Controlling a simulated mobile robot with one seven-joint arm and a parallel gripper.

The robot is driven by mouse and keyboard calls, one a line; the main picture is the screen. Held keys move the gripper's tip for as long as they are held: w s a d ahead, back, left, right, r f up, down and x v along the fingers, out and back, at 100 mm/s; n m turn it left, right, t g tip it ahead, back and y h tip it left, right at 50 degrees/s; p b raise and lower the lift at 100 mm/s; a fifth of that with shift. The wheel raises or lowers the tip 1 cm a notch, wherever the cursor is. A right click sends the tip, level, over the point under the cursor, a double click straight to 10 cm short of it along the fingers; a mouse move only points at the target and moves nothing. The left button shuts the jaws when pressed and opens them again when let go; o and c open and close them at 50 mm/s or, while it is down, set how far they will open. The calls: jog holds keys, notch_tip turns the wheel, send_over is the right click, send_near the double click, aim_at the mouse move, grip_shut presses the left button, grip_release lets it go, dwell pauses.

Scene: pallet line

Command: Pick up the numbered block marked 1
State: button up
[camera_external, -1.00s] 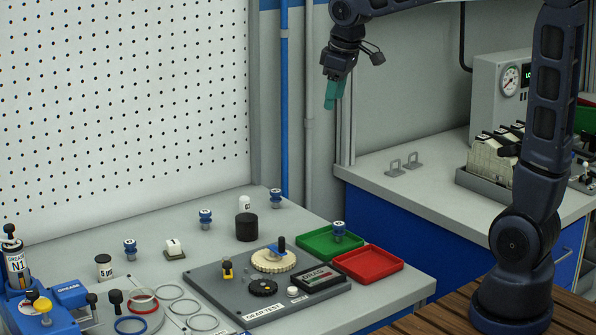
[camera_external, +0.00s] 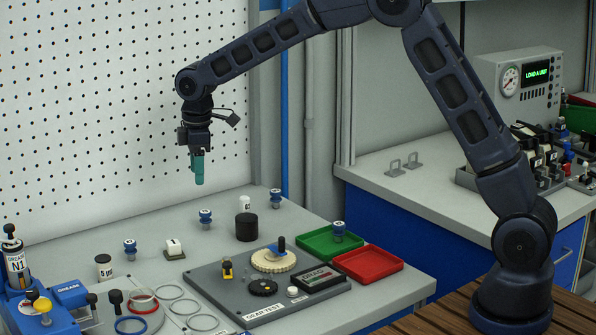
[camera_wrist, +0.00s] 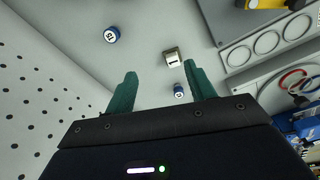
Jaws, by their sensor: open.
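The block marked 1 (camera_external: 174,249) is a small white cube with a dark numeral, sitting on a small base on the grey bench (camera_external: 150,285).
A black cylinder (camera_external: 246,227) is further right. A pegboard wall (camera_external: 90,110) rises behind.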

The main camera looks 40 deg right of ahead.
jog(key=n, duration=0.2)
send_over(173, 242)
notch_tip(173, 242, down, 7)
jog(key=shift+g, duration=0.3)
jog(key=shift+f, duration=5.5)
jog(key=c, duration=1.1)
jog(key=shift+r, duration=0.2)
